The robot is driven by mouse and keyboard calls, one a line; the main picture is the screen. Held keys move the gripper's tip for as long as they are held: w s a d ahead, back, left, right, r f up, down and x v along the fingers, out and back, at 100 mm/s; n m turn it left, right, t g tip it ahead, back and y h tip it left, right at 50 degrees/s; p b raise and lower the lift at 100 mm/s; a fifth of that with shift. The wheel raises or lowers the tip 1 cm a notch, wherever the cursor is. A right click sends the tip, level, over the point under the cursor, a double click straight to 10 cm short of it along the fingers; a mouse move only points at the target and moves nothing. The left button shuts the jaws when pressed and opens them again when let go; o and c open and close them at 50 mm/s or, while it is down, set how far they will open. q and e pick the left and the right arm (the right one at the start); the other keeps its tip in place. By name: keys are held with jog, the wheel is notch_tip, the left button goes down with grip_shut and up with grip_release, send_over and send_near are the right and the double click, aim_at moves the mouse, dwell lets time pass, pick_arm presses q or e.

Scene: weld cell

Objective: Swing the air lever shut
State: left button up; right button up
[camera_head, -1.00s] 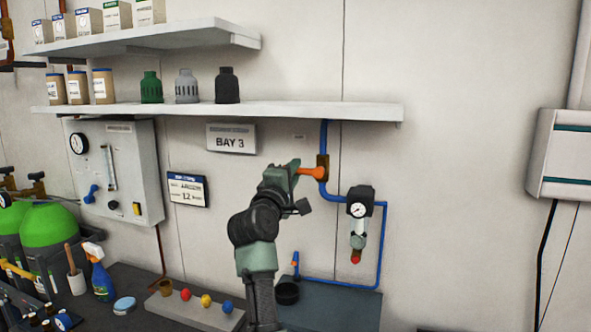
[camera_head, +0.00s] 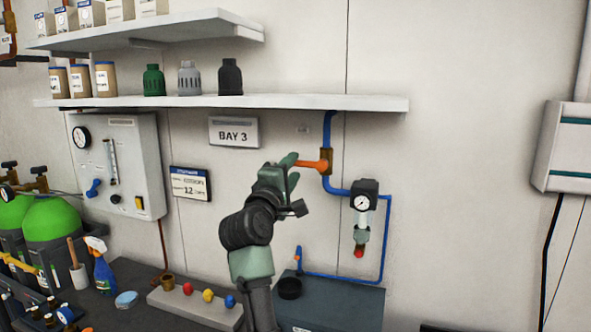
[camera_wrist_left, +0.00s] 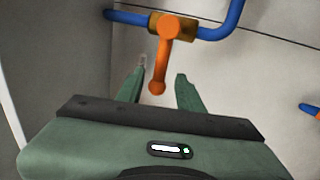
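The orange air lever (camera_head: 309,164) sticks out to the left from a brass valve (camera_head: 326,161) on the blue wall pipe (camera_head: 328,128). It lies about level, crosswise to the upright pipe. My left gripper (camera_head: 293,163) is at the lever's free end. In the left wrist view the lever (camera_wrist_left: 163,62) hangs from the valve body (camera_wrist_left: 183,32), with its rounded tip between the two green fingers of my left gripper (camera_wrist_left: 160,88). The fingers are apart, with a gap showing on both sides of the tip. My right gripper is in neither view.
A pressure gauge and regulator (camera_head: 364,200) hang right of the valve. A shelf (camera_head: 300,102) runs above, and a BAY 3 sign (camera_head: 233,132) is on the wall to the left. Below stand a grey block (camera_head: 335,308) and a strip with coloured knobs (camera_head: 168,303).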

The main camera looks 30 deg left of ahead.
pick_arm(q)
jog(key=shift+b+v, duration=0.55)
jog(key=shift+v, duration=1.7)
jog(key=shift+a, duration=0.1)
